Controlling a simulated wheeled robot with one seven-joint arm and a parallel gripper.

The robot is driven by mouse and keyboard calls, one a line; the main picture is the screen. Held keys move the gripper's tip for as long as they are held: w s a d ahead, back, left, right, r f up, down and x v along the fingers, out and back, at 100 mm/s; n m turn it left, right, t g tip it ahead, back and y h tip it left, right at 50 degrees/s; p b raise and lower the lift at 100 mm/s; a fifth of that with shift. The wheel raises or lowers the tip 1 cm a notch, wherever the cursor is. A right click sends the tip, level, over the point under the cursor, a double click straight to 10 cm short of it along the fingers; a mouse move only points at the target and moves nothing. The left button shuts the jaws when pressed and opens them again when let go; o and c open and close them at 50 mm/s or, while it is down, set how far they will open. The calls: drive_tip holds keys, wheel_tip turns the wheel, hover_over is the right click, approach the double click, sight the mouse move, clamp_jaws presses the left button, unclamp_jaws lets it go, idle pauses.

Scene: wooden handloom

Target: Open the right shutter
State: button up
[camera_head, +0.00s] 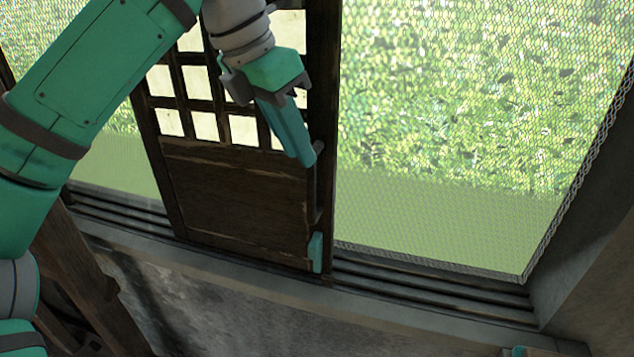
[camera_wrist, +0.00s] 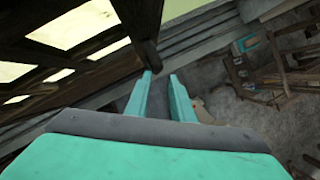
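A dark wooden shutter (camera_head: 235,195) with pale lattice panes above a solid lower panel stands upright in the window, left of the picture's middle in the head view. Its panes and dark edge post (camera_wrist: 140,25) fill the upper left of the wrist view. My gripper (camera_head: 303,160) is at the shutter's right edge, pointing down, just below the panes. In the wrist view its two teal fingers (camera_wrist: 161,77) are apart, with the post's lower end showing near the gap between their tips. I cannot tell whether they touch the shutter.
Wire mesh (camera_head: 460,110) shows greenery to the right of the shutter. A sill with several grooved tracks (camera_head: 430,278) runs below, its right part clear up to the frame (camera_head: 590,225). A small teal piece (camera_head: 316,252) sits at the shutter's lower right edge.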

sight(315, 186)
drive_tip(key=x, duration=1.2)
drive_tip(key=shift+w+a+r, duration=0.1)
drive_tip(key=shift+w, duration=0.05)
clamp_jaws()
